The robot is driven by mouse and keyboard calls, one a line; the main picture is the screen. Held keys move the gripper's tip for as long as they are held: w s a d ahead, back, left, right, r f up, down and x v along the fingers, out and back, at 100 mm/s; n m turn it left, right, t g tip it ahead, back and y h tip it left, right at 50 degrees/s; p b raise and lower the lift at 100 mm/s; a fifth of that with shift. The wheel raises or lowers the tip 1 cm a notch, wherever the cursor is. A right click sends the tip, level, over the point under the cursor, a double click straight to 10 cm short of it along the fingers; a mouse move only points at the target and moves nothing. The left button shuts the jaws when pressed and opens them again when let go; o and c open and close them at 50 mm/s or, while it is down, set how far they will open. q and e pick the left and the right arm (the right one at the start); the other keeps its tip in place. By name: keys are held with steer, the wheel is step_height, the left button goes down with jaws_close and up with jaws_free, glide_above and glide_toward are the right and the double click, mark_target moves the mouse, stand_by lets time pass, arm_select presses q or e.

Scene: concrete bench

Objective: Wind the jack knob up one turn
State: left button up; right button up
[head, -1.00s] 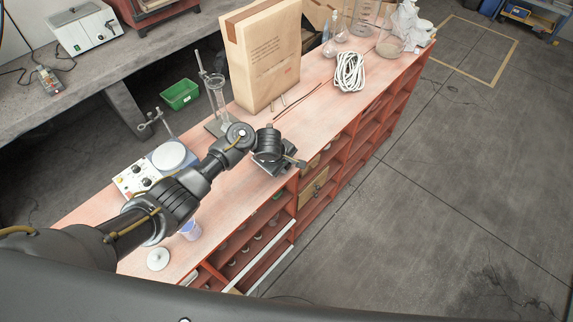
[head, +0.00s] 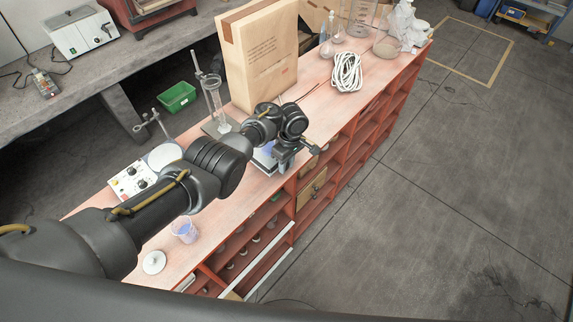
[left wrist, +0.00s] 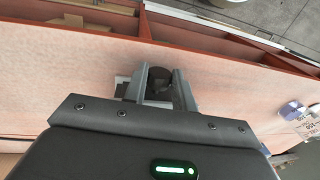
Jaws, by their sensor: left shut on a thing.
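The lab jack (head: 263,158) stands near the front edge of the red-topped bench, mostly hidden behind my left gripper and wrist in the head view. My left gripper (head: 284,161) reaches down at the jack's front side. In the left wrist view the left gripper (left wrist: 160,92) has its two grey fingers on either side of a dark round knob (left wrist: 160,80), shut on it. Pale parts of the jack (left wrist: 122,87) show beside and behind the fingers. How far the jack is raised cannot be told. My right gripper is not in view.
A beaker with purple liquid (head: 184,230) and a white disc (head: 153,262) stand at the bench's near end. A hotplate (head: 130,180), a cylinder stand (head: 216,110), a large paper-brown box (head: 262,65) and a white rope coil (head: 346,72) are around the jack.

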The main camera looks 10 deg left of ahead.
arm_select(q)
steer(key=shift+w+r, duration=0.2)
steer(key=shift+r, duration=0.05)
steer(key=o, duration=0.6)
steer(key=shift+o, duration=0.6)
steer(key=shift+s+f, duration=0.1)
step_height(320, 180, up, 11)
steer(key=w+p, duration=0.1)
steer(key=shift+d, duration=0.4)
steer(key=shift+w+f, duration=0.1)
steer(key=shift+f, duration=0.05)
